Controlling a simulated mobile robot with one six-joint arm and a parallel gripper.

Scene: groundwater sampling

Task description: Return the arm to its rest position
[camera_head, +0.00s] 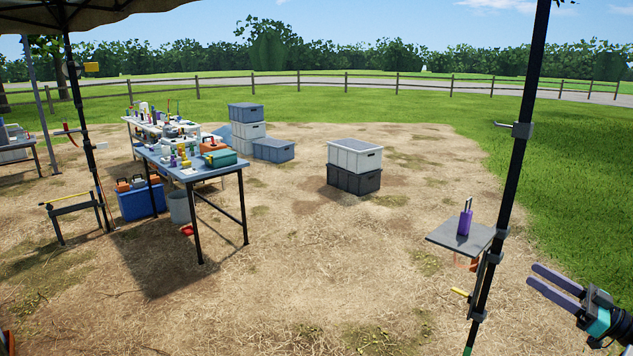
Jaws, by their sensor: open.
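My gripper (556,287) is at the lower right edge, with two dark purple-grey fingers pointing left and a teal band behind them. The fingers are apart and nothing shows between them. The rest of my arm is cut off by the right edge of the picture. The gripper is to the right of a dark upright pole (507,190) and lower in the picture than a small grey shelf (443,236). A purple bottle (465,222) stands upright on that shelf, apart from the gripper.
A blue-grey table (215,172) with bottles and cases stands at the left. A blue cooler (139,203) and a grey bucket (180,207) are by it. Stacked crates (354,168) stand mid-ground. A yellow-handled part (460,292) juts from the pole. The straw-covered ground in the centre is clear.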

